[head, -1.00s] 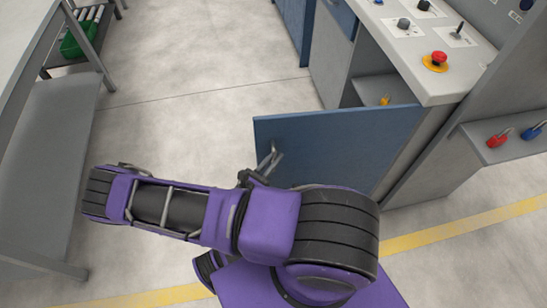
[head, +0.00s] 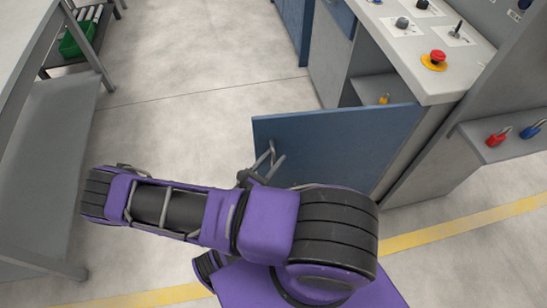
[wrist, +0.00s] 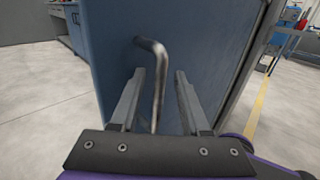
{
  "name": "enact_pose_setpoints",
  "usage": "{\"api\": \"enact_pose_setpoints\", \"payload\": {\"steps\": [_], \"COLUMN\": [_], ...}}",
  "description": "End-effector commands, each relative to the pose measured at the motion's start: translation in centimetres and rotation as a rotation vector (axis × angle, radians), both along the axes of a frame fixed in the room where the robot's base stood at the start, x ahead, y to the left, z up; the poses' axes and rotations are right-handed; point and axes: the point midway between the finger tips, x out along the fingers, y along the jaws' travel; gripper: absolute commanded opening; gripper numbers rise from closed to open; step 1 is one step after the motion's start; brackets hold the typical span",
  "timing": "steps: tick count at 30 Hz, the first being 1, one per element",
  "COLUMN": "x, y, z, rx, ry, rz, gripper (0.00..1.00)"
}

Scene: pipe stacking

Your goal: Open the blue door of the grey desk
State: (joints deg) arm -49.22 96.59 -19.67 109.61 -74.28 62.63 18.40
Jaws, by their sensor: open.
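The blue door (head: 335,145) of the grey desk (head: 425,82) stands swung out, with the desk's inside showing behind it. Its bent metal handle (head: 272,158) is on the door's outer face, near the free edge. In the wrist view the blue door (wrist: 105,62) fills the middle. The handle (wrist: 157,75) runs down between the two fingers of my gripper (wrist: 158,85), with gaps on both sides. My gripper is open around the handle. In the head view my purple arm hides most of my gripper and the lower door.
Inside the desk is a shelf with a small yellow object (head: 384,99). The desk top carries a red emergency button (head: 437,58). Red (head: 497,139) and blue (head: 531,131) padlocks are at the right. A grey table (head: 35,170) stands at the left. The floor between is clear.

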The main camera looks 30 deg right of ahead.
Motion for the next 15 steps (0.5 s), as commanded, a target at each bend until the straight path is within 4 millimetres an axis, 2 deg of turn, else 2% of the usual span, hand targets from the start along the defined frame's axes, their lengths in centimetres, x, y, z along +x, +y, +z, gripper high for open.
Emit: {"api": "enact_pose_setpoints", "payload": {"steps": [5,15], "x": [-0.8,-4.4], "y": [1.8,9.1], "z": [-0.1,-0.2], "rx": [0.002,0.004], "ry": [0.000,0.001], "rz": [0.002,0.004], "gripper": [0.46,0.46]}}
